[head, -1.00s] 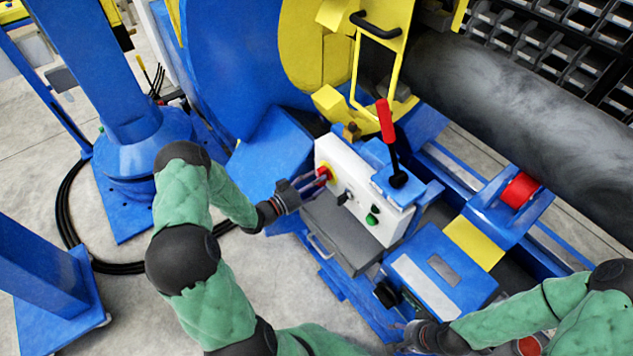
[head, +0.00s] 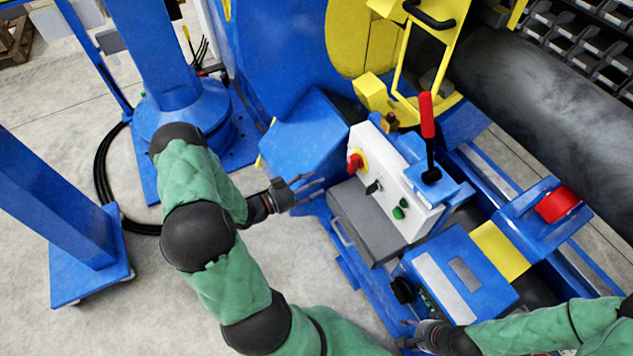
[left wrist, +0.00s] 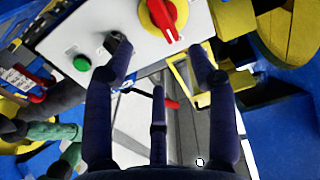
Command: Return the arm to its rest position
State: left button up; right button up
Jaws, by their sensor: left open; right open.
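My left gripper (head: 312,188) is open and empty, in front of and to the left of the white control panel (head: 412,207), apart from it. The panel carries a red rotary switch on a yellow plate (head: 356,161), a black selector (head: 374,187) and a green button (head: 399,212). In the left wrist view the open fingers (left wrist: 158,70) spread below the panel, with the red switch (left wrist: 161,14) and the green button (left wrist: 82,63) above them. My right gripper (head: 408,336) is open at the bottom, beside the blue box; its fingers are partly hard to make out.
A red-handled lever (head: 427,115) stands behind the panel. A grey box (head: 362,222) sits below it. A blue machine with a yellow clamp frame (head: 436,70) and a dark cylinder (head: 560,110) fills the back. Blue posts (head: 60,215) stand left. Open floor lies between.

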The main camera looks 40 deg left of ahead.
dwell(0.3)
pick_arm(q)
jog(key=w+d+f+n+g+y, duration=0.1)
jog(key=d+f+g, duration=0.1)
jog(key=d+f, duration=0.2)
jog(key=w+d+f+n+g, duration=0.2)
jog(key=d+f, duration=0.2)
jog(key=w+d+f+n+g+y, duration=0.1)
jog(key=d+f+g, duration=0.1)
jog(key=d+f, duration=0.2)
jog(key=shift+w+d+f+n+y, duration=0.1)
jog(key=shift+w+d+n+y, duration=0.25)
jog(key=shift+d, duration=0.2)
jog(key=s+d+f+n+g, duration=0.1)
jog(key=s+d+f+g, duration=0.2)
jog(key=s+d+g, duration=0.2)
jog(key=s+d+f+n+g, duration=0.1)
jog(key=s+d+f+g, duration=0.2)
jog(key=s+d, duration=0.6)
jog(key=s+g, duration=0.2)
jog(key=s, duration=0.1)
